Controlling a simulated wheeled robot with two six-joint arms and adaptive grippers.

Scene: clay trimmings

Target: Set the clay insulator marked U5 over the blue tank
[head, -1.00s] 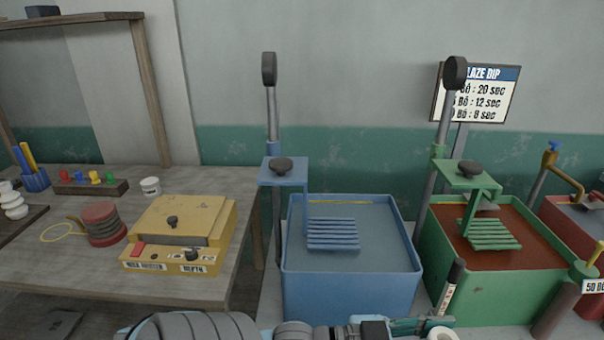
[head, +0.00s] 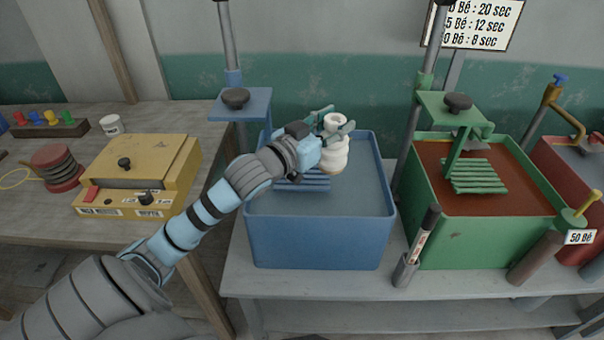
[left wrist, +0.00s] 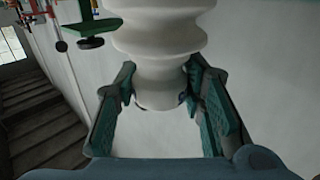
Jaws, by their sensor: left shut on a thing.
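My left gripper (head: 338,121) is shut on a white ribbed clay insulator (head: 334,158), held roughly upright over the blue tank (head: 318,238). In the left wrist view the insulator (left wrist: 158,40) stands between the two green-padded fingers of the gripper (left wrist: 160,88). A small dark mark shows at its edge by the right finger, but I cannot read it. The blue slatted rack (head: 300,184) in the tank lies left of and below the insulator, partly hidden by my left arm. My right gripper is not in view.
A blue bracket with a dark knob (head: 235,98) stands at the tank's back left. A green tank (head: 482,232) with its own rack is to the right. A marker (head: 424,236) stands in a holder between the tanks. A yellow box (head: 138,168) sits on the left table.

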